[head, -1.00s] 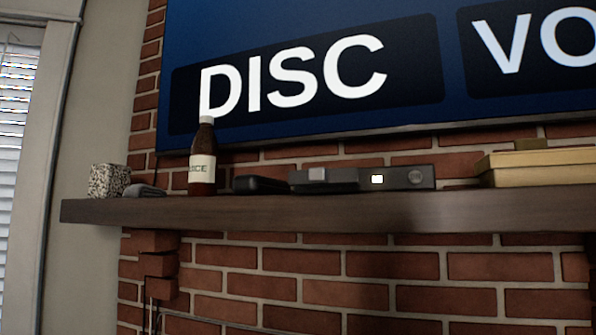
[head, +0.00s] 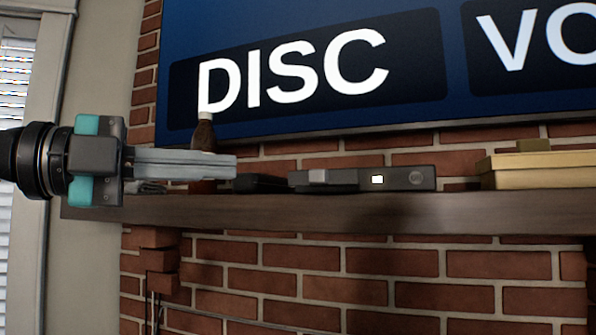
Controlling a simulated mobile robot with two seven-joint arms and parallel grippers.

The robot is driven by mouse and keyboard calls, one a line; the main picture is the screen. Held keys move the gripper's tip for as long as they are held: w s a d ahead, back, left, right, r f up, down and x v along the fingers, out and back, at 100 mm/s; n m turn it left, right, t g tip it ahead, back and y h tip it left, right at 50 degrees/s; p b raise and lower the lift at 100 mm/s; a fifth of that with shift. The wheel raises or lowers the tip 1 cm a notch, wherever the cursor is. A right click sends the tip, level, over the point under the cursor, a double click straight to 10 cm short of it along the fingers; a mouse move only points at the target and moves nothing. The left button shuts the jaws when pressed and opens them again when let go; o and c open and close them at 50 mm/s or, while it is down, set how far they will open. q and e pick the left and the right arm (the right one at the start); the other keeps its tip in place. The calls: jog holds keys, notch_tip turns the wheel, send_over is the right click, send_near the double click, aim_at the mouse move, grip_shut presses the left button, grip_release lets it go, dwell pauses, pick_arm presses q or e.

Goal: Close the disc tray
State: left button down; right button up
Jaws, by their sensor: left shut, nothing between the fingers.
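The dark grey disc player (head: 400,178) lies on the mantel shelf, right of the middle, with a small lit white display and a round button on its front. My right gripper is not in view.
A brown bottle (head: 204,135) stands behind my left fingers, partly hidden. A low black object (head: 262,183) lies between my fingertips and the player. Yellowish boxes (head: 540,168) are at the right of the wooden shelf (head: 400,210). A screen (head: 300,20) hangs above on the brick wall.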

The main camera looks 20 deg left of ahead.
aim_at(304, 177)
pick_arm(q)
jog(key=shift+t+y, duration=0.4)
jog(key=shift+y, duration=0.1)
jog(key=shift+w+a+p+x, duration=0.2)
jog(key=shift+p+x, duration=0.85)
jog(key=shift+x, duration=0.95)
jog(key=shift+w+a+p+x, duration=0.25)
jog(key=shift+p+x, duration=0.75)
jog(key=shift+x, duration=0.95)
jog(key=shift+w+a+p+x, duration=0.2)
jog(key=shift+p+x, duration=0.85)
jog(key=shift+x, duration=0.95)
jog(key=shift+s, duration=0.1)
jog(key=w+p, duration=0.2)
jog(key=w, duration=0.4)
jog(key=shift+w+d+r, duration=0.1)
jog(key=shift+w, duration=0.2)
